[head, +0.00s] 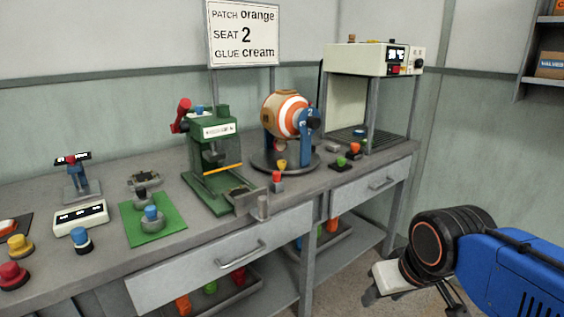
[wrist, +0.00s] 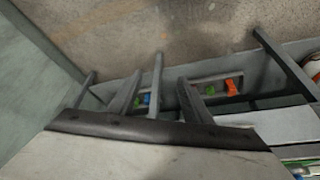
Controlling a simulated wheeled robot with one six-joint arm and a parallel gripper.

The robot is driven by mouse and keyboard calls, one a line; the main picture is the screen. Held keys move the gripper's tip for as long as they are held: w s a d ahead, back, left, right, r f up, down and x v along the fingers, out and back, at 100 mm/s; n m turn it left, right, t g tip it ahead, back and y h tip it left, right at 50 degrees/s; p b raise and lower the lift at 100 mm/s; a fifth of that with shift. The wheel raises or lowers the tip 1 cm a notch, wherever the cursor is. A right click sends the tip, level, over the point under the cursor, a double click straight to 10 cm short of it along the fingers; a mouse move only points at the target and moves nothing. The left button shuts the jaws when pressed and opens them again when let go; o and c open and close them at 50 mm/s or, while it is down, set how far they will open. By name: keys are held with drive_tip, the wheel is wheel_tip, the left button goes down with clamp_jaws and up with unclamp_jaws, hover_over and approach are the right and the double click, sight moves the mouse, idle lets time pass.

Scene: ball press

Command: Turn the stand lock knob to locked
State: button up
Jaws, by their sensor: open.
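The ball (head: 287,115), tan with orange and white rings, sits in a blue clamp (head: 311,122) marked 2 on a dark round stand (head: 286,163) on the bench. A small yellow knob (head: 282,164) is at the front of the stand base, and a dark knob shows at the clamp's right side. I cannot tell which is the lock knob or how it is set. My gripper (head: 410,298) is open and empty, low over the floor at the lower right. It is well away from the stand and touches nothing I can see.
A green press (head: 212,150) stands left of the ball stand, and a white-topped oven (head: 372,60) stands behind right. Drawers and a shelf with bins are below. The floor right of the bench is clear.

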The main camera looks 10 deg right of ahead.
drive_tip(key=w+a+r+n+t+y, duration=0.1)
drive_tip(key=w+a+r, duration=0.1)
drive_tip(key=w+r, duration=0.7)
drive_tip(key=w+a+r+n+t, duration=0.15)
drive_tip(key=w+r, duration=0.45)
drive_tip(key=w, duration=0.6)
drive_tip(key=t+y, duration=0.1)
drive_tip(key=t, duration=0.1)
approach(282, 161)
drive_tip(key=shift+g, duration=0.25)
drive_tip(key=x, duration=0.8)
drive_tip(key=shift+w+r, duration=0.1)
drive_tip(key=c, duration=1.1)
